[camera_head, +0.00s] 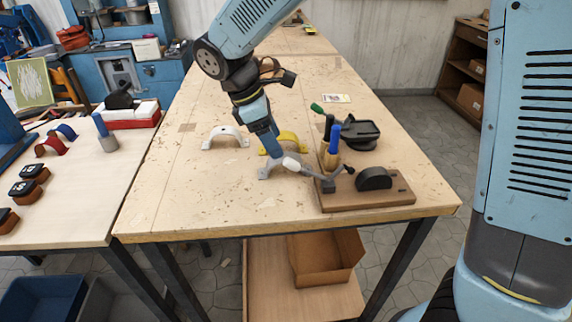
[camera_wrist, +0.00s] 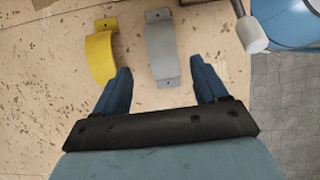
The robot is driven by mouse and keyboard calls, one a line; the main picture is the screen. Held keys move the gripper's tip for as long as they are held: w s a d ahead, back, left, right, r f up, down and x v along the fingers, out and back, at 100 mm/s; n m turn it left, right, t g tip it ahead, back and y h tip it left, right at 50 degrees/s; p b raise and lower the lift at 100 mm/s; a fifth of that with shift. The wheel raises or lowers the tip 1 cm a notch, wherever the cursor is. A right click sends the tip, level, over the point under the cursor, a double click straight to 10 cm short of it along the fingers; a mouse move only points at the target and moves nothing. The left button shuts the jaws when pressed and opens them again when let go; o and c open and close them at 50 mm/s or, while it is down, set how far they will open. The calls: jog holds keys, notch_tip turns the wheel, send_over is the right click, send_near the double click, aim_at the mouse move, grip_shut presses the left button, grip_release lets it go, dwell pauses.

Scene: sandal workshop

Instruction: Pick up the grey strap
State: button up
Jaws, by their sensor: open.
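The grey strap (camera_wrist: 163,48) is a curved band with a holed tab at each end. In the wrist view it lies on the table just beyond my gripper (camera_wrist: 161,80), roughly in line with the gap between the fingers.
A yellow strap (camera_wrist: 101,54) lies left of the grey one; a white strap (camera_head: 225,137) is farther left. The pale-headed tool (camera_wrist: 253,41) is close on the right. A wooden block (camera_head: 385,200) with tools stands at front right. The table's left front is clear.

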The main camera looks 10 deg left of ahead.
aim_at(288, 154)
jog(key=shift+x, duration=0.95)
jog(key=d+f, duration=0.2)
jog(key=f, duration=0.1)
jog(key=shift+w+d, duration=0.1)
jog(key=shift+d, duration=0.3)
jog(key=shift+w+d+f, duration=0.1)
jog(key=shift+d+f, duration=0.05)
jog(key=shift+f, duration=0.4)
jog(key=c, duration=1.1)
jog(key=shift+r, duration=0.1)
